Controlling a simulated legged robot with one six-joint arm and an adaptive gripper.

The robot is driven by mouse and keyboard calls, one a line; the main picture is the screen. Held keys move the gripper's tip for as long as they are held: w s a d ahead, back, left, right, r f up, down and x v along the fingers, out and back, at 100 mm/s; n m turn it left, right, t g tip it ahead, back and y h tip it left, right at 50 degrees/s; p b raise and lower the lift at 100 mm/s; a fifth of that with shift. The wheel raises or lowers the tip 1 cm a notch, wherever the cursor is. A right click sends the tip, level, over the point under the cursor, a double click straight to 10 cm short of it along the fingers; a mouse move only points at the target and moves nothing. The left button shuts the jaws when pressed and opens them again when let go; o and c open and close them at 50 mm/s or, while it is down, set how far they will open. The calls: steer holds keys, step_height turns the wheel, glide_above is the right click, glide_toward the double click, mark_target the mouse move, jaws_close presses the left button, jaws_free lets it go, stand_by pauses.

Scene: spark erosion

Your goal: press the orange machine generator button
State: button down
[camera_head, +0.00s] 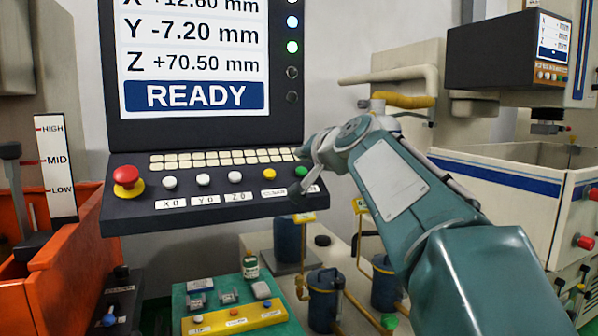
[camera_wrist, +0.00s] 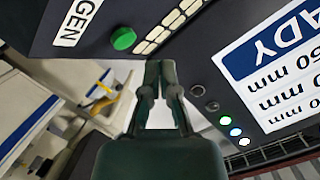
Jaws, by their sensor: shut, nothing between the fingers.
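A near console (camera_head: 210,208) carries a row of buttons under its screen, and an orange machine body (camera_head: 70,265) stands at its left. The round green button (camera_head: 301,172) is at the right end of the row, partly behind my arm. In the wrist view the green button (camera_wrist: 123,38) sits beside a label reading GEN (camera_wrist: 77,22). My gripper (camera_head: 304,153) is at the console's right end, close to the green button. In the wrist view my gripper (camera_wrist: 160,66) is shut and empty, with its fingertips beside the button and apart from it in the picture.
A red emergency knob (camera_head: 126,176), white buttons and a yellow button (camera_head: 235,176) share the row. The screen (camera_head: 195,55) reads READY. A second machine (camera_head: 500,165) with a blue stripe stands at right. Below are blue canisters (camera_head: 325,298) and a green tray (camera_head: 182,305).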

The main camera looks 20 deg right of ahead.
mark_target(302, 172)
steer(key=shift+w+f, duration=0.25)
steer(key=shift+f, duration=0.2)
steer(key=shift+w+d+f, duration=0.1)
steer(key=shift+w+f, duration=0.05)
steer(key=shift+f, duration=0.05)
steer(key=shift+d+f, duration=0.15)
steer(key=shift+d, duration=0.5)
steer(key=shift+a, duration=0.55)
steer(key=shift+d, duration=0.35)
steer(key=shift+a, duration=0.2)
steer(key=shift+w, duration=0.1)
steer(key=shift+w+d+f, duration=0.15)
steer(key=shift+f, duration=0.1)
